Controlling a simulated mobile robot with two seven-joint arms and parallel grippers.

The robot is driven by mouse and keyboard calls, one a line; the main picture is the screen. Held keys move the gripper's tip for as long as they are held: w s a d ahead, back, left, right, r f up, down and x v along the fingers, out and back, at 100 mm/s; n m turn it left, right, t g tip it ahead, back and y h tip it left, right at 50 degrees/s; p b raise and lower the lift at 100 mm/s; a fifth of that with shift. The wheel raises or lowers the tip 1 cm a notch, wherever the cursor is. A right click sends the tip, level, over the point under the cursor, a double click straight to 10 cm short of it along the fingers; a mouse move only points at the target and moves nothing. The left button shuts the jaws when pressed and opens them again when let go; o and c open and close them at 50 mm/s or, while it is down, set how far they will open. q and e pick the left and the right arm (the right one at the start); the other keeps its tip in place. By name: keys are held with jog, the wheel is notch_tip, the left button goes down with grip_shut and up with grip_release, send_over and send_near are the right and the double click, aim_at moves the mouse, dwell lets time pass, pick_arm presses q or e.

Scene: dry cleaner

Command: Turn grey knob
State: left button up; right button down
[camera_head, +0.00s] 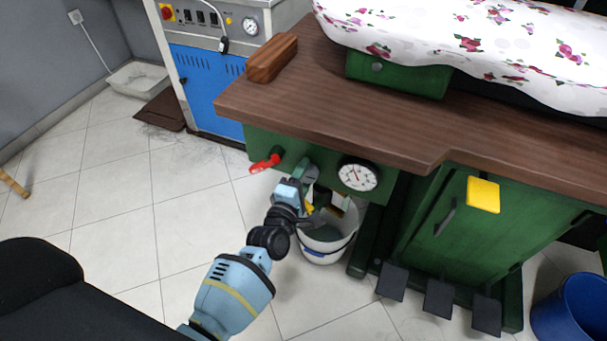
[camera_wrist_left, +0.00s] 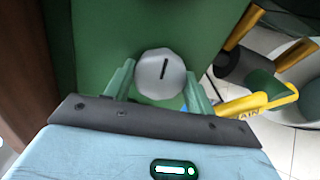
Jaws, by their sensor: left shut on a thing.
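The grey knob (camera_wrist_left: 160,74) shows in the left wrist view as a pale, many-sided dial with a dark slot mark, on the green front panel (camera_wrist_left: 135,25). My left gripper (camera_wrist_left: 160,88) has one green finger on each side of it and is shut on it. In the head view my left gripper (camera_head: 303,178) reaches the green panel below the wooden top, between the red lever and the gauge. The knob is hidden there behind the gripper. My right gripper is not in view.
A red lever (camera_head: 265,163) sticks out left of the gripper, and a round gauge (camera_head: 358,175) sits to its right. A white bucket (camera_head: 325,248) stands on the floor below. The wooden top (camera_head: 400,125) overhangs the panel. Tiled floor to the left is mostly clear.

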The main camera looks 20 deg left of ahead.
pick_arm(q)
jog(key=m+p, duration=0.1)
jog(key=m, duration=0.2)
jog(key=shift+m, duration=0.4)
jog(key=m+p, duration=0.1)
jog(key=m, duration=0.3)
jog(key=shift+m, duration=0.3)
jog(key=m+p, duration=0.1)
jog(key=m, duration=0.1)
jog(key=shift+m, duration=0.3)
jog(key=m, duration=0.2)
jog(key=shift+m, duration=0.4)
jog(key=m, duration=0.5)
jog(key=shift+p, duration=0.35)
jog(key=m, duration=0.5)
jog(key=shift+m, duration=0.4)
jog(key=o, duration=1)
